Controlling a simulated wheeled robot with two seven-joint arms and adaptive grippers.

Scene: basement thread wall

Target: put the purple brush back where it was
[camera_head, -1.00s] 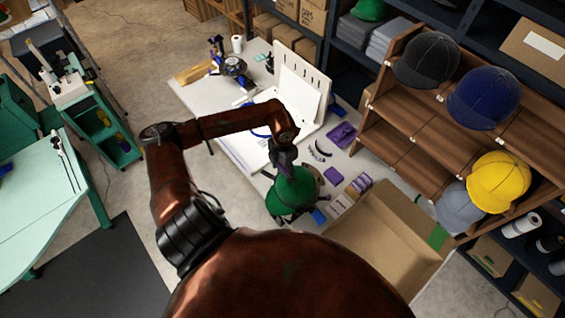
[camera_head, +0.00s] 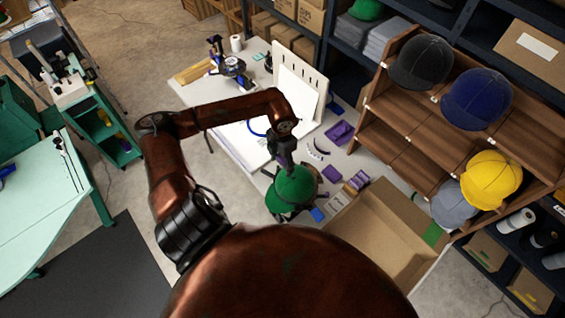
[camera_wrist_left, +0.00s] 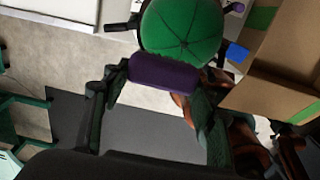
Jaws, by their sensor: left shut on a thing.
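My left gripper (camera_head: 283,162) is shut on the purple brush (camera_wrist_left: 165,72). In the left wrist view the brush spans crosswise between the two fingers of that gripper (camera_wrist_left: 162,80), its purple block facing the camera. The green cap (camera_head: 291,188) is just beyond the gripper, on a dark stand near the table's front edge. In the wrist view the green cap (camera_wrist_left: 181,30) lies directly behind the brush; I cannot tell whether they touch. In the head view the brush is mostly hidden by the gripper. My right gripper is out of view.
The white table (camera_head: 240,152) holds a purple tray (camera_head: 340,132), a flat purple item (camera_head: 332,174), small purple items (camera_head: 357,182) and a blue block (camera_head: 317,214). An open cardboard box (camera_head: 375,240) stands right of the cap. A wooden rack (camera_head: 405,150) holds several caps.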

